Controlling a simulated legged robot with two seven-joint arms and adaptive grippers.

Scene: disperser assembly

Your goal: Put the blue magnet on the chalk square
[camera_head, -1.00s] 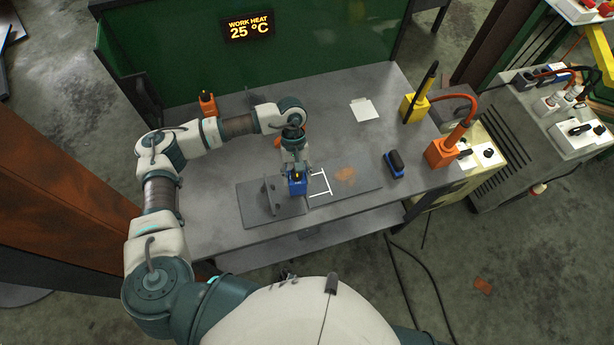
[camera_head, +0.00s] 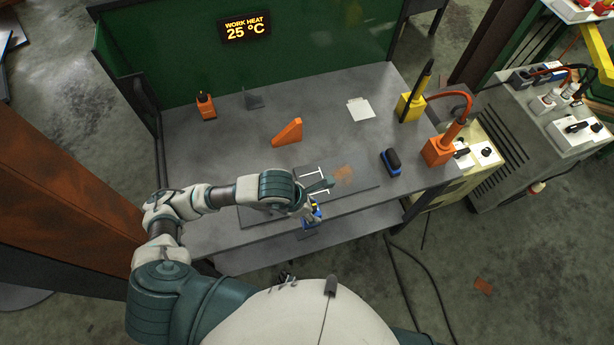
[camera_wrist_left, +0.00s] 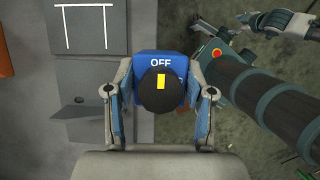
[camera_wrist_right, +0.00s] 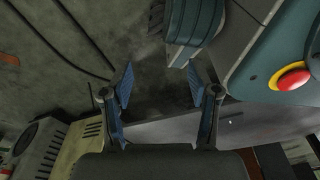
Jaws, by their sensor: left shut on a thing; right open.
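The blue magnet (camera_wrist_left: 160,66) has a black knob with a yellow mark and the word OFF. My left gripper (camera_wrist_left: 162,92) is shut on it, one finger on each side. In the head view the magnet (camera_head: 315,213) is near the table's front edge, partly hidden by my left gripper (camera_head: 312,203). The white chalk square (camera_head: 314,173) is on the dark plate, beyond the magnet and partly covered by my arm. In the left wrist view the chalk lines (camera_wrist_left: 85,30) show at the upper left, apart from the magnet. My right gripper (camera_wrist_right: 164,95) is open and empty, away from the tabletop.
An orange wedge (camera_head: 288,132) stands behind the plate (camera_head: 362,186). A blue and black block (camera_head: 391,162) lies right of it. A yellow holder (camera_head: 411,107) and an orange holder (camera_head: 437,151) stand at the table's right edge. The back middle of the table is mostly clear.

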